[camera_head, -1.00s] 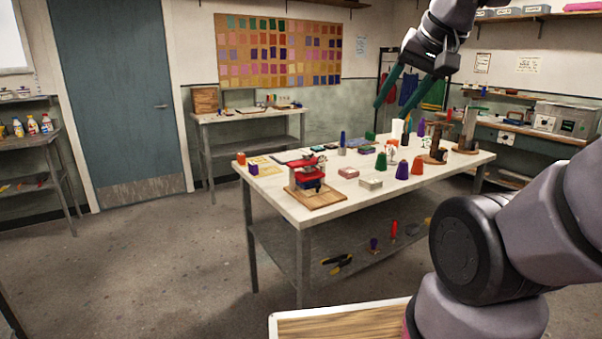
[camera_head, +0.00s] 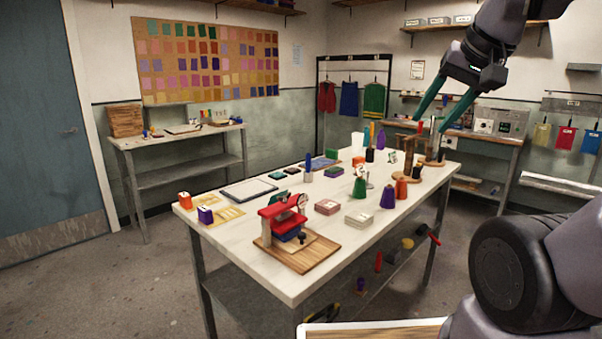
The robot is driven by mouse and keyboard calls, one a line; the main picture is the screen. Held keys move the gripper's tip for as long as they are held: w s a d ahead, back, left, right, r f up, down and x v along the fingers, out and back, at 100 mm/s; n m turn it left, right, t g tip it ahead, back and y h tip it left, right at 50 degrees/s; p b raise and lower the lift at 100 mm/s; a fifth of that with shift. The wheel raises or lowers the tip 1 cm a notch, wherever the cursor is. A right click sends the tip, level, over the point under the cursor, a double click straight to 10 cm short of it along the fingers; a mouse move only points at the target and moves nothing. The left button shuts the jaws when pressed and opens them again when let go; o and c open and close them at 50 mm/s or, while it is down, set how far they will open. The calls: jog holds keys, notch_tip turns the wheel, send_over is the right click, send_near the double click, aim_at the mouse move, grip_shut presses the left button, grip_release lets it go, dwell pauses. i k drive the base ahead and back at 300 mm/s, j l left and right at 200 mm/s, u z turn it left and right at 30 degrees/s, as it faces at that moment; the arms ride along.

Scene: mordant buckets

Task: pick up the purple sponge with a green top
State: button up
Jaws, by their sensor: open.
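A small flat block with a green top and what looks like a purple side (camera_head: 334,172) lies on the white worktable (camera_head: 237,249), near its middle. It looks like the purple sponge with a green top, but it is small in view. My gripper (camera_head: 431,123) has two teal fingers spread apart. It is open and empty, raised at the upper right, and appears to the right of the sponge in the picture.
A green cone (camera_head: 360,186), a purple cone (camera_head: 388,197) and an orange cone (camera_head: 401,188) stand right of the sponge. A red press (camera_head: 283,215) on a wooden board stands at the front. Pink (camera_head: 327,207) and pale (camera_head: 358,219) blocks lie between.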

aim_at(334, 171)
jog(key=i+l+u, duration=0.15)
jog(key=u, duration=0.35)
jog(key=i+l+u, duration=0.1)
jog(key=l+u, duration=0.2)
jog(key=u, duration=0.15)
jog(key=i+l+u, duration=0.1)
jog(key=l, duration=0.5)
jog(key=i+l+u, duration=0.15)
jog(key=l, duration=0.5)
jog(key=i+l+u, duration=0.1)
jog(key=l, duration=0.55)
jog(key=i+l+u, duration=0.15)
jog(key=l, duration=0.5)
